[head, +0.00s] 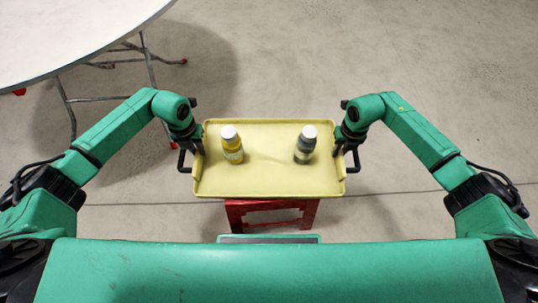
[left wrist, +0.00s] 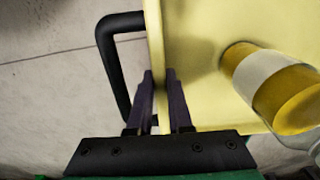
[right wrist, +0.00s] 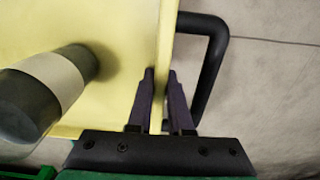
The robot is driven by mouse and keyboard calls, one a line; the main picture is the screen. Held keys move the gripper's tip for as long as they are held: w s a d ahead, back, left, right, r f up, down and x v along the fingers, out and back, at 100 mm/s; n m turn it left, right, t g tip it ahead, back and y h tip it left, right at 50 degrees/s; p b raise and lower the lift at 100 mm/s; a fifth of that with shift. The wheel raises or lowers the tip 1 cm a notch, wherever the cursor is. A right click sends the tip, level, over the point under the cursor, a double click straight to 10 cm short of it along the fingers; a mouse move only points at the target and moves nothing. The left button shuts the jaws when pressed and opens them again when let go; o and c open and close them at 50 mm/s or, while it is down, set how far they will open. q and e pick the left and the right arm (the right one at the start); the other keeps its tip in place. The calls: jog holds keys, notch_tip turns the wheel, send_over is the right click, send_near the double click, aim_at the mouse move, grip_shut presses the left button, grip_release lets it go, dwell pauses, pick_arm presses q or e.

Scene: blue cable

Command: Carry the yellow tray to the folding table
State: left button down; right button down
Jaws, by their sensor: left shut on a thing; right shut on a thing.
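The yellow tray (head: 268,178) is in front of me in the head view, with a black handle at each end. A yellow bottle with a white cap (head: 232,145) and a grey bottle with a white cap (head: 305,145) stand upright on it. My left gripper (left wrist: 160,75) is shut on the tray's left wall (left wrist: 155,40), beside the black handle (left wrist: 112,70). My right gripper (right wrist: 160,75) is shut on the tray's right wall (right wrist: 167,40), beside the other handle (right wrist: 215,65). The folding table (head: 70,35) has a white round top and stands at the upper left.
A red stool (head: 270,212) is below the tray's near edge; I cannot tell whether the tray touches it. The table's metal legs (head: 148,60) with red feet stand on the concrete floor. The floor (head: 400,60) is clear ahead and to the right.

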pick_arm(q)
jog(key=shift+w+r, duration=0.1)
jog(key=shift+r, duration=0.05)
pick_arm(e)
jog(key=shift+w+r, duration=0.1)
